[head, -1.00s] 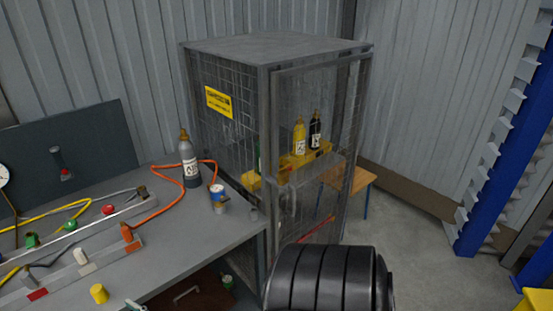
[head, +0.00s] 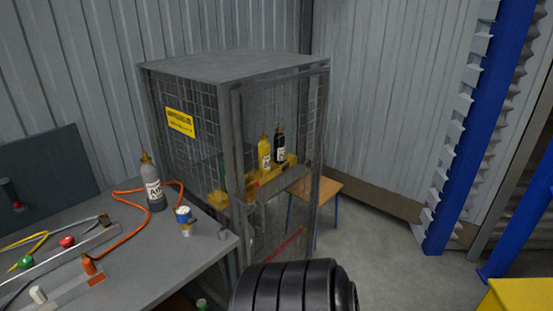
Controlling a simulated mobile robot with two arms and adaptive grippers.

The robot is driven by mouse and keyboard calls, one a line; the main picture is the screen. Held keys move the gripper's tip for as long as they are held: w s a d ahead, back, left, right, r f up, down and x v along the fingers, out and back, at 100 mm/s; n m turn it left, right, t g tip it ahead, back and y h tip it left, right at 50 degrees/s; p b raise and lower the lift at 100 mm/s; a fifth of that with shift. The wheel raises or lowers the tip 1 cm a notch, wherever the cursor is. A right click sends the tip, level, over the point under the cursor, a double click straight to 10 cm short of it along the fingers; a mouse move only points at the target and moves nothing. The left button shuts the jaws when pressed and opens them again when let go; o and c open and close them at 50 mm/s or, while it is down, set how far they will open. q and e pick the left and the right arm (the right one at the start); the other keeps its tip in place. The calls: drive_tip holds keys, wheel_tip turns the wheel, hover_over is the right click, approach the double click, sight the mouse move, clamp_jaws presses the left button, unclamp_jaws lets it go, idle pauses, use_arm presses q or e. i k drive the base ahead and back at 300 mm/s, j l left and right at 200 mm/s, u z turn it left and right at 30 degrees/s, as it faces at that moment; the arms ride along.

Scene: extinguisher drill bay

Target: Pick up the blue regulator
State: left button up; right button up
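A small blue and white piece with brass-coloured parts (head: 184,215), which looks like the blue regulator, is on the grey workbench (head: 150,262) near its right end. It stands just right of a grey bottle with a brass top (head: 151,183). The piece is small in the picture, so its exact shape is hard to tell. Neither of my grippers shows in the head view. A black ribbed part of my own arm fills the bottom middle.
An orange hose (head: 130,225) curls around the bottle on the bench. A mesh cage (head: 235,66) beside the bench holds a yellow bottle (head: 264,153) and a black bottle (head: 280,146). A wooden-topped stool (head: 327,189) stands behind it.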

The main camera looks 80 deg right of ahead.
sight(182, 212)
drive_tip(key=z, duration=1.9)
